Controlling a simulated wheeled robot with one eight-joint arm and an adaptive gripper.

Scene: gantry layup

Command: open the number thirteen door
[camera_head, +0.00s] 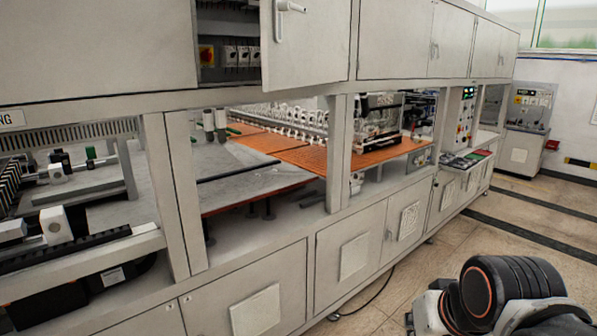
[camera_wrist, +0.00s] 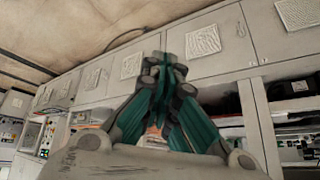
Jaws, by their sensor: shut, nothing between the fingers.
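My gripper (camera_wrist: 164,62) shows in the wrist view with its green-padded fingers together and nothing between them. It points toward a row of pale grey cabinet doors; I cannot tell whether it touches one. In the head view an upper cabinet door (camera_head: 306,50) with a handle (camera_head: 288,8) stands ajar, beside an opening with switches (camera_head: 240,55). The lower doors (camera_head: 345,258) look shut, several with square vent plates. No number thirteen is readable on any door, so I cannot tell which one it is. My gripper is not in the head view.
The long grey machine has open bays with orange boards (camera_head: 300,152) and posts (camera_head: 338,150) between them. A cable (camera_head: 372,295) lies on the floor by its base. A separate grey cabinet (camera_head: 527,125) stands at the back right.

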